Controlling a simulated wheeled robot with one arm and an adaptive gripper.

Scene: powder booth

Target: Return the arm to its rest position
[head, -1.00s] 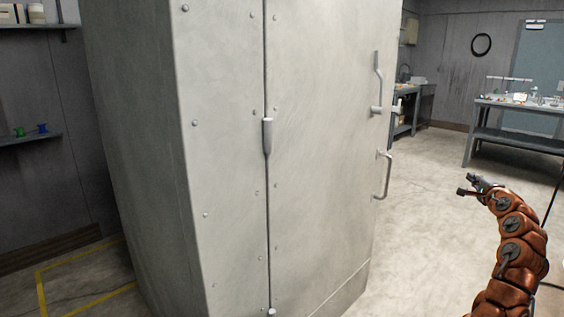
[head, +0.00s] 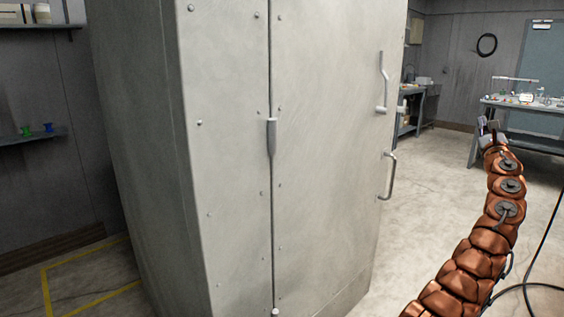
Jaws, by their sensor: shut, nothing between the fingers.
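My gripper (head: 488,126) is at the right of the head view, at the tip of my orange-brown segmented arm. It is small and seen partly from behind; it is shut and empty. The arm rises from the bottom edge and bends upward to the gripper. The gripper stands apart from the large grey metal cabinet (head: 325,150), to the right of its door handles.
The cabinet's shut door has a lever handle (head: 382,85) and a lower pull handle (head: 389,176). A workbench (head: 520,108) with small items stands behind the gripper. A black cable (head: 545,285) runs at the lower right. Open floor (head: 425,190) lies between cabinet and arm.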

